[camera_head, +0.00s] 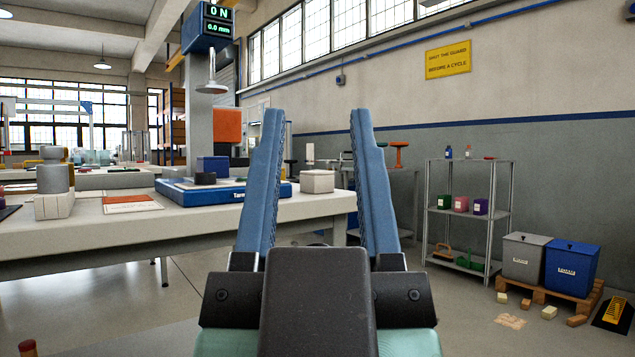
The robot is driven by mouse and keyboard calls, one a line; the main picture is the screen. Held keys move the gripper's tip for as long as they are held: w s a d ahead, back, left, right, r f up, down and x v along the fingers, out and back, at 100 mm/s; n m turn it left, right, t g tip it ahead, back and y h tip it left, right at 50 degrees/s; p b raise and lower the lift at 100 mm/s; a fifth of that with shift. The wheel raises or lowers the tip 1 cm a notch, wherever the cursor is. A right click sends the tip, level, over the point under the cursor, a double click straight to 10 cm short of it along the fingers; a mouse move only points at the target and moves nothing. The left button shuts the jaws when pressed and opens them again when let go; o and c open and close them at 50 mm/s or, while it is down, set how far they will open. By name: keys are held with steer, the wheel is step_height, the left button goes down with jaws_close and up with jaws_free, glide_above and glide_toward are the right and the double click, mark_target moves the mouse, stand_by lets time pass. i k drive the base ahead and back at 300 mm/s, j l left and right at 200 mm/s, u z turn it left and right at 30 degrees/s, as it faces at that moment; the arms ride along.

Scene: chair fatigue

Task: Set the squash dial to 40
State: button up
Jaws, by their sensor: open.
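My gripper (316,113) is open and empty, with its two blue fingers pointing up and well apart in the middle of the view. Beyond it to the left, a test machine stands on a white bench (95,235). The machine has a blue base (222,193), a grey column (199,118) and a display (217,22) reading 0 N and 0.0 mm. A dark round piece (205,178) sits on the base below a hanging grey head (212,80). I cannot tell whether this piece is the squash dial, and no dial marks are readable. My gripper touches nothing.
A pale box (317,181) stands near the bench's right end. Stacked grey cylinders (53,177) stand at its left. A metal shelf (467,212) is at right, beside grey (522,259) and blue (571,267) bins on a pallet. Small blocks lie on the floor at right.

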mark_target(200, 177)
steer(key=i+j, duration=0.2)
steer(key=j, duration=0.15)
steer(key=i+j+z, duration=0.15)
steer(key=i+j, duration=0.3)
steer(key=j, duration=0.2)
steer(key=i+j+z, duration=0.1)
steer(key=j, duration=0.25)
steer(key=i, duration=0.1)
